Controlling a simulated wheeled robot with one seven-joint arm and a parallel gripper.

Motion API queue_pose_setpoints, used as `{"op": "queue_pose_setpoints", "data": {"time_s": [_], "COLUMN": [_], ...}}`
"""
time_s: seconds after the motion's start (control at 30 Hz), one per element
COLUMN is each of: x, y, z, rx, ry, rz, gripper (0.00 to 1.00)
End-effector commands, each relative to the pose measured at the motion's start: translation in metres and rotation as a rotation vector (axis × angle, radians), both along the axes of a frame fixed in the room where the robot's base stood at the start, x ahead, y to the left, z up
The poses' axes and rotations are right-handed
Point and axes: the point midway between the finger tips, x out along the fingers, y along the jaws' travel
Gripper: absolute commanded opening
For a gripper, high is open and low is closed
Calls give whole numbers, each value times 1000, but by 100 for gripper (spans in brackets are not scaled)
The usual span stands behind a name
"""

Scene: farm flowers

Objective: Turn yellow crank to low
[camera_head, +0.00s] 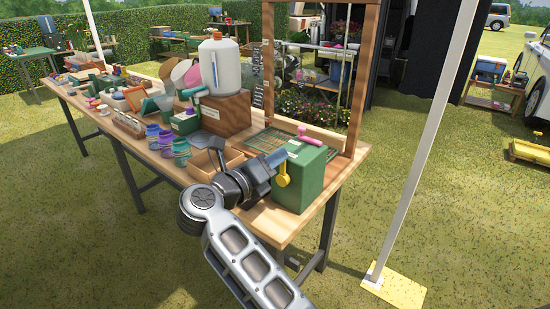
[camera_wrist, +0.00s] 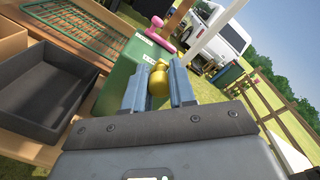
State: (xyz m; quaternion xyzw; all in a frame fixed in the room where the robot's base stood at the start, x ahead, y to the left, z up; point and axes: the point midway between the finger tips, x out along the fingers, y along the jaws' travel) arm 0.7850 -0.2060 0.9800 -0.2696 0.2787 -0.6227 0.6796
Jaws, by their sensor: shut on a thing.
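The yellow crank (camera_head: 283,172) is on the side of a green box (camera_head: 303,180) at the right end of the wooden table. Its yellow knob (camera_wrist: 158,84) shows in the wrist view between the two blue fingers of my gripper (camera_wrist: 160,88). In the head view my gripper (camera_head: 274,166) reaches the crank from the left and is shut on it. A pink crank (camera_head: 308,136) sits on top of the green box and shows at the top of the wrist view (camera_wrist: 160,33). The box's small white labels are partly covered and cannot be read.
A dark tray (camera_wrist: 45,88) and cardboard boxes lie beside the green box. A wooden frame (camera_head: 357,85) rises behind it. Bottles, a white jug (camera_head: 220,65) and other goods crowd the table (camera_head: 262,223) to the left. A white pole (camera_head: 425,150) stands at right.

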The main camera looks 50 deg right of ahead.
Motion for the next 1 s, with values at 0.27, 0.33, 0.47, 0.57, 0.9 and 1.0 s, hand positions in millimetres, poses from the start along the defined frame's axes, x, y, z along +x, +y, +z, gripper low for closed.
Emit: {"op": "queue_pose_setpoints", "data": {"time_s": [0.27, 0.33, 0.47, 0.57, 0.9, 1.0], "x": [2, 2, 2, 1, 1, 1], "y": [1, 1, 1, 1, 3, 12], "z": [-1, -1, -1, -1, 0, -1], "rx": [1, 1, 0, 0, 0, 0], "ry": [6, 6, 6, 5, 4, 4], "rz": [6, 6, 5, 4, 3, 4], "gripper": [0, 0, 34, 44, 50, 50]}}
